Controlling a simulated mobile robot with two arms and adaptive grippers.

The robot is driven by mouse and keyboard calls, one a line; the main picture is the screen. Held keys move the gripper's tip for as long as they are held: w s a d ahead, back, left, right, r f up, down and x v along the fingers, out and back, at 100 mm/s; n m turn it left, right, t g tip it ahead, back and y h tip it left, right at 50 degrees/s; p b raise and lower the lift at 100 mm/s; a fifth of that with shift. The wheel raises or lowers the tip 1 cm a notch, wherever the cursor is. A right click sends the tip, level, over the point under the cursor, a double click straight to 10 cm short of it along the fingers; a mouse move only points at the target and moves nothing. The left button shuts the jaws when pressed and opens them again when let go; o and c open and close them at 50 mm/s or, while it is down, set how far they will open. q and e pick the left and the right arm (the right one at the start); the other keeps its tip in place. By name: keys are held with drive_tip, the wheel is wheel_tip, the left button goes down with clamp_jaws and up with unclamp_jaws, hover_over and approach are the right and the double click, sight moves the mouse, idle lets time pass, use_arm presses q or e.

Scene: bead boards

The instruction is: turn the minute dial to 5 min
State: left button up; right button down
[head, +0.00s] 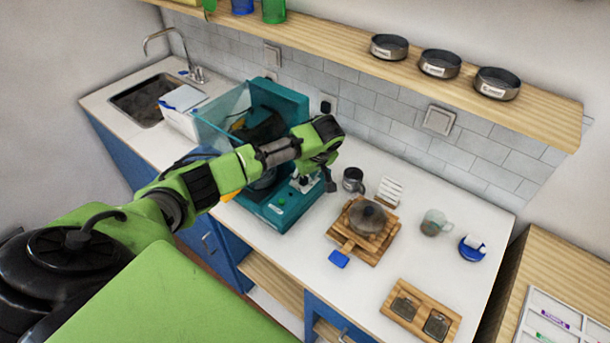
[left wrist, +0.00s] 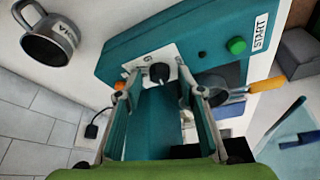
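The teal machine (head: 262,212) stands on the white counter with its clear door (head: 222,118) swung open. In the left wrist view, the minute dial (left wrist: 159,72) is a black knob with a light pointer line on a white plate. Its scale marks are too small to read. A green button (left wrist: 236,45) with a START label (left wrist: 260,32) is on the same teal panel (left wrist: 150,32). My left gripper (left wrist: 161,95) is open, with the dial showing between and just beyond its fingertips. In the head view, my left gripper (head: 327,182) is beside the machine's control side. My right gripper is not in view.
A grey mug (head: 353,180) stands close to the left gripper, right of the machine. A wooden board (head: 345,240) with a lidded pot (head: 367,217), a glass mug (head: 434,223) and a wooden tray (head: 421,311) are farther right. A shelf (head: 350,55) runs above.

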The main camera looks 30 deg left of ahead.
use_arm(q)
clamp_jaws()
drive_tip(key=m, duration=0.2)
drive_tip(key=shift+s+m+t+h, duration=0.2)
drive_tip(key=shift+m+t+h, duration=0.1)
drive_tip(key=shift+m+t, duration=0.1)
drive_tip(key=m, duration=0.1)
drive_tip(key=m+t+h, duration=0.1)
drive_tip(key=m, duration=0.1)
drive_tip(key=shift+a+m, duration=0.2)
drive_tip(key=shift+m, duration=0.1)
drive_tip(key=m+h, duration=0.1)
drive_tip(key=m, duration=0.2)
drive_tip(key=m+h, duration=0.1)
drive_tip(key=m, duration=0.2)
drive_tip(key=shift+s+a+t, duration=0.1)
drive_tip(key=shift+a+t, duration=0.05)
drive_tip(key=shift+t, duration=0.15)
